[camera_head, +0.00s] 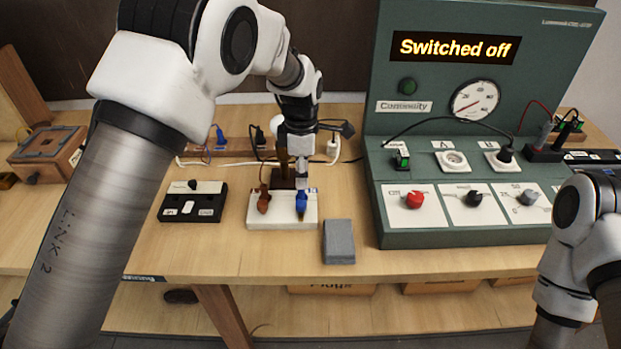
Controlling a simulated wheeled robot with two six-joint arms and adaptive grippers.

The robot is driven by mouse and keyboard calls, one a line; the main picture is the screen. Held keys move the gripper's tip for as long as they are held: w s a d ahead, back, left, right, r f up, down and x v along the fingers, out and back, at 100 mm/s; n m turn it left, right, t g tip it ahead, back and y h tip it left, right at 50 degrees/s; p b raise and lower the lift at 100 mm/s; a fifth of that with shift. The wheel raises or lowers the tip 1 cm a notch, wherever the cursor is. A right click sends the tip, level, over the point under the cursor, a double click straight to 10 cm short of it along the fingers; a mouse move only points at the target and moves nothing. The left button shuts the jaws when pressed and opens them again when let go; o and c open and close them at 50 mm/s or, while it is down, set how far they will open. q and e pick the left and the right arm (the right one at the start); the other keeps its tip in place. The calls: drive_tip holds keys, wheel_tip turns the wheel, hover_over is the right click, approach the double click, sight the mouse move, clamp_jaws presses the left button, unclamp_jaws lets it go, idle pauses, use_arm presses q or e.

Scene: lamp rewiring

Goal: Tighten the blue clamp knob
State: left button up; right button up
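The blue clamp knob (301,203) stands at the right of a white block (283,223) on the table. A brown knob (264,201) stands at the left of the same block. My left gripper (301,182) points down directly above the blue knob, at or very near its top. Its fingers are small here, and I cannot tell whether they are closed on the knob. My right arm shows at the right edge, but its gripper is out of view.
A green test console (480,238) reading "Switched off" fills the right of the table. A grey block (338,242) lies right of the white block. A black switch box (192,202) lies to the left. Cables run behind. The front table strip is mostly clear.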

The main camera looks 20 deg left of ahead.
sight(301, 201)
use_arm(q)
drive_tip(key=s+f, duration=0.1)
drive_tip(key=s+f+p, duration=0.1)
drive_tip(key=s+f, duration=0.1)
drive_tip(key=shift+s, duration=0.25)
drive_tip(key=f, duration=0.1)
drive_tip(key=w+f, duration=0.1)
drive_tip(key=f, duration=0.2)
drive_tip(key=shift+w+p, duration=0.35)
drive_tip(key=shift+w, duration=0.05)
drive_tip(key=shift+s+r, duration=0.35)
drive_tip(key=shift+s, duration=0.05)
drive_tip(key=c, duration=0.5)
clamp_jaws()
use_arm(e)
drive_tip(key=shift+s+r, duration=0.9)
drive_tip(key=shift+r, duration=0.25)
